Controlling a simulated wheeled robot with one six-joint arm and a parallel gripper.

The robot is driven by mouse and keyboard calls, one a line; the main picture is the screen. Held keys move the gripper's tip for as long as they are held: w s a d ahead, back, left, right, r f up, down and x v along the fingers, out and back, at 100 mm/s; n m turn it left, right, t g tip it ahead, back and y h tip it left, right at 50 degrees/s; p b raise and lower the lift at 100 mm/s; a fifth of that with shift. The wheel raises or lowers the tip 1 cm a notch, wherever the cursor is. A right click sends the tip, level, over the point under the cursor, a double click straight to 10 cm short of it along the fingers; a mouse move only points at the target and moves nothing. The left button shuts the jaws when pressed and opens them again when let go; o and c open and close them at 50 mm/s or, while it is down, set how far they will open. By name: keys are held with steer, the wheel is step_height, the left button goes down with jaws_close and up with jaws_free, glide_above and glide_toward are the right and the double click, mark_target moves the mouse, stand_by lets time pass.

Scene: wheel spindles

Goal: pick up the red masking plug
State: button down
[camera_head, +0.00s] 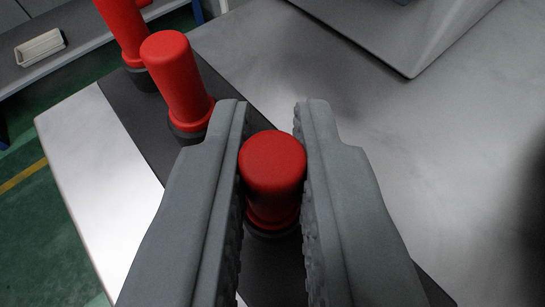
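A red masking plug (272,163) with a rounded flat top stands between the two fingers of my gripper (272,118). Both grey fingers lie close along its left and right sides, with no clear gap at either side. The fingertips reach past the plug's top. Its lower flange still sits at a dark base (272,230), partly hidden by the fingers. A second red plug (178,75) stands on its dark base to the upper left. A third red plug (122,28) is behind it, cut off by the top edge.
The plugs stand in a row on a dark strip (135,115) across a pale metal table (95,160). A grey angular block (400,30) is at the top right. The table's right side is clear. A shelf with a light tray (40,47) is at the upper left.

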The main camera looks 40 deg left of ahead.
mark_target(266, 161)
steer(key=shift+r, duration=0.15)
steer(key=shift+r, duration=4.85)
steer(key=shift+s, duration=0.1)
